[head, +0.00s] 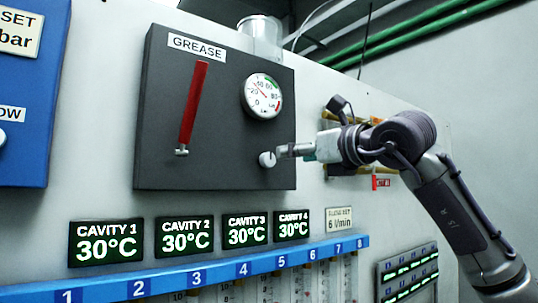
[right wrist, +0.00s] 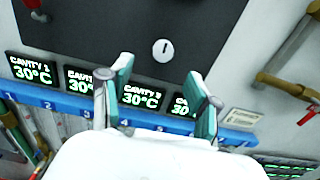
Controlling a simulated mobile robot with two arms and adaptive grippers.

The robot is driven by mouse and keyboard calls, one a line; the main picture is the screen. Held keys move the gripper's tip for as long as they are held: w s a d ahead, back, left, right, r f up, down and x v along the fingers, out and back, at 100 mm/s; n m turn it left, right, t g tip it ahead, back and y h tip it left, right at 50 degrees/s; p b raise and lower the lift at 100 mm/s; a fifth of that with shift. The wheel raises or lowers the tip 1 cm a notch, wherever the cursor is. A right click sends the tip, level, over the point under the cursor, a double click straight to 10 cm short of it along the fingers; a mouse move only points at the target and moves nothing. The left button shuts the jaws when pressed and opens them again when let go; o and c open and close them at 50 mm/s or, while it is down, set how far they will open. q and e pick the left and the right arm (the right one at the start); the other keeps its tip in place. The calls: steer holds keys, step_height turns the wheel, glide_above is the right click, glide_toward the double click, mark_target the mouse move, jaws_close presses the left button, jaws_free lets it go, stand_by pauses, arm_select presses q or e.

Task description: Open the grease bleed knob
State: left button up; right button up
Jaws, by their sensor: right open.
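The grease bleed knob (head: 267,159) is a small white round knob low on the right part of the dark GREASE panel (head: 215,150). In the right wrist view the knob (right wrist: 163,51) shows a dark, nearly upright slot mark on its face. My right gripper (head: 283,152) comes in from the right, with its fingertips close to the knob in the head view. In the right wrist view the right gripper (right wrist: 159,68) is open and empty, its two fingers apart with the knob beyond the gap. Contact with the knob cannot be told. My left gripper is not in view.
A red lever or tube (head: 194,103) and a round gauge (head: 262,96) are on the panel. Cavity displays (head: 106,243) and a blue numbered rail (head: 190,279) run below. Pipe fittings with a red tag (head: 381,183) stand right of the panel, behind my right arm.

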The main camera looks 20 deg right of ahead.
mark_target(271, 160)
steer(key=p+x, duration=0.1)
steer(key=x, duration=0.2)
steer(key=p+x, duration=0.1)
steer(key=x, duration=0.1)
steer(key=p+x, duration=0.1)
steer(key=x, duration=0.2)
steer(key=shift+w+d+f, duration=0.1)
steer(key=shift+w+d, duration=0.1)
steer(key=shift+w, duration=0.25)
steer(key=shift+w+a+p, duration=0.2)
steer(key=shift+w+p, duration=0.15)
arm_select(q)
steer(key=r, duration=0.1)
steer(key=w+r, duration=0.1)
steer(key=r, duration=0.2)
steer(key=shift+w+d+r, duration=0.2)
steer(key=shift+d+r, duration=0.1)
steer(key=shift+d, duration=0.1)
arm_select(e)
steer(key=shift+w+f, duration=0.15)
steer(key=shift+w, duration=0.2)
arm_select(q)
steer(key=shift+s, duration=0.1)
arm_select(e)
steer(key=shift+c, duration=0.4)
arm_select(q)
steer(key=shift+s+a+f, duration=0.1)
arm_select(e)
steer(key=c, duration=1.1)
